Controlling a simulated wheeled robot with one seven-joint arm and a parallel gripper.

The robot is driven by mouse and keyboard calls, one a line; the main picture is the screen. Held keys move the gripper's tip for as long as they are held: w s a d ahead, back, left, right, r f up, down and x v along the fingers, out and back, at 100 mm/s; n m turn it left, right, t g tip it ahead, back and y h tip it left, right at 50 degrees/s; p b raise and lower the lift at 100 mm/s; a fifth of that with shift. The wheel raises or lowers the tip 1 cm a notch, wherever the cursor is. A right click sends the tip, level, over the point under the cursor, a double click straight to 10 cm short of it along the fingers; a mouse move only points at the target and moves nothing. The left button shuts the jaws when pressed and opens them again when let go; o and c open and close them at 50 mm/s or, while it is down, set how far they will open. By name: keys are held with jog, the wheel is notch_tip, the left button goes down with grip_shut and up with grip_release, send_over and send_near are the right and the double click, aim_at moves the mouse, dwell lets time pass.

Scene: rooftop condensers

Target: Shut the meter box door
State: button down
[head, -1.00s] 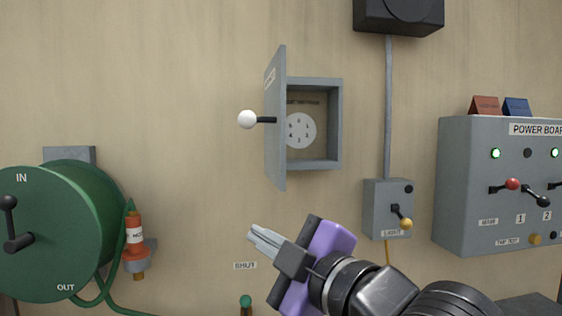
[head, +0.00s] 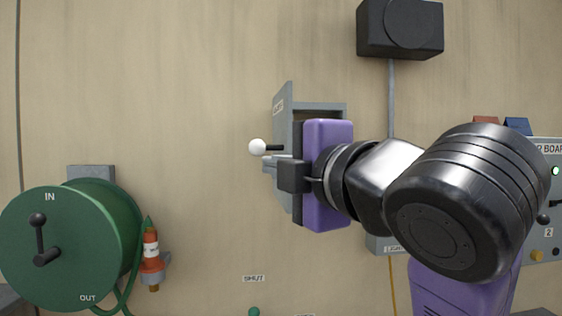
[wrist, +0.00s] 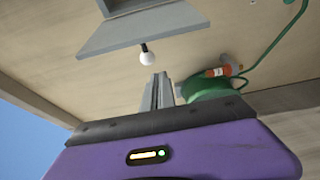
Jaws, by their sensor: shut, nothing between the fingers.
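The grey meter box (head: 325,107) is on the wall in the head view, mostly hidden behind my gripper and wrist. Its door (head: 283,112) stands open, swung out from the left side of the box. A white ball knob (head: 257,147) on a short black stem sticks out from the door to the left. My gripper (head: 268,165) is shut and empty, its tips pointing left, just below the knob in the head view. In the wrist view the door (wrist: 140,27) and knob (wrist: 147,58) lie beyond the fingertips (wrist: 161,77), with a gap visible to the knob.
A green hose reel (head: 65,245) with an orange-and-white nozzle (head: 151,250) is on the wall at lower left. A black box (head: 400,28) is above right. The power board (head: 545,190) at right is partly hidden by my arm. The wall left of the knob is clear.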

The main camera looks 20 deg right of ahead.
aim_at(265, 147)
jog(key=shift+w+d+p, duration=0.65)
jog(key=shift+w+d, duration=0.2)
jog(key=shift+w, duration=0.3)
jog(key=shift+w+d+p, duration=0.6)
jog(key=shift+w+d, duration=0.25)
jog(key=shift+w, duration=0.25)
